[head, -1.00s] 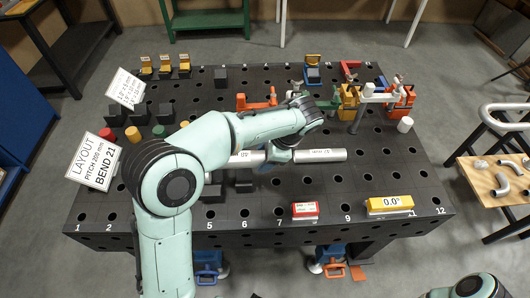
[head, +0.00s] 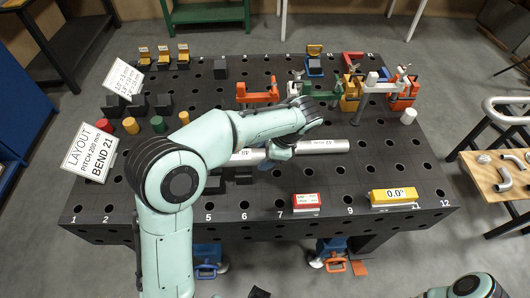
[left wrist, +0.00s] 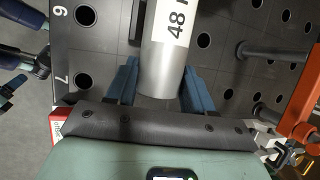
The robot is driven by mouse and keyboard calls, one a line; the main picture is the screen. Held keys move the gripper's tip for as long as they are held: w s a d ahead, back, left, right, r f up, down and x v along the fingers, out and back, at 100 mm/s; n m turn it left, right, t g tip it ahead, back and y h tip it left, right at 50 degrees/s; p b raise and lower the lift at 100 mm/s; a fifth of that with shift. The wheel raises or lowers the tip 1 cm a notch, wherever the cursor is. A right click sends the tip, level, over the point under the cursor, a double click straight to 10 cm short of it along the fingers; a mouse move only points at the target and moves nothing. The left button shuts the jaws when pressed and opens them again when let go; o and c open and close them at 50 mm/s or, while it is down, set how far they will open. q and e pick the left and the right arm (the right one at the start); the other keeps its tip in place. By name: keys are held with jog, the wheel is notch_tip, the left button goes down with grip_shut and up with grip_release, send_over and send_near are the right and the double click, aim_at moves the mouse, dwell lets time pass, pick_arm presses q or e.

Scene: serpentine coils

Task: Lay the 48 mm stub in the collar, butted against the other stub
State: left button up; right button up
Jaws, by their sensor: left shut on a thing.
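The 48 mm stub (left wrist: 168,45) is a silver tube with a white label reading "48" in the left wrist view. Its near end lies between the blue fingers of my left gripper (left wrist: 160,88), which is shut on it. In the head view the stub (head: 246,157) reaches out to the left of my left gripper (head: 278,153). A second labelled silver tube (head: 323,146) reaches out to the right, roughly in line. My wrist hides the space between them, so I cannot tell whether they touch. I cannot make out the collar.
Orange clamps (head: 257,93) and a yellow-orange fixture group (head: 352,92) stand behind the tubes. Low black blocks (head: 240,177) sit in front of the stub. A red block (head: 306,200) and a yellow 0.0° gauge (head: 392,196) stand near the front edge.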

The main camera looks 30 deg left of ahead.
pick_arm(q)
jog(key=shift+f, duration=0.15)
jog(key=shift+f+b, duration=0.65)
jog(key=shift+f, duration=0.5)
jog(key=shift+f, duration=0.25)
jog(key=shift+f, duration=0.4)
jog(key=shift+s+a, duration=0.2)
jog(key=shift+a, duration=0.2)
dwell(0.8)
jog(key=o, duration=1.4)
jog(key=shift+c, duration=0.2)
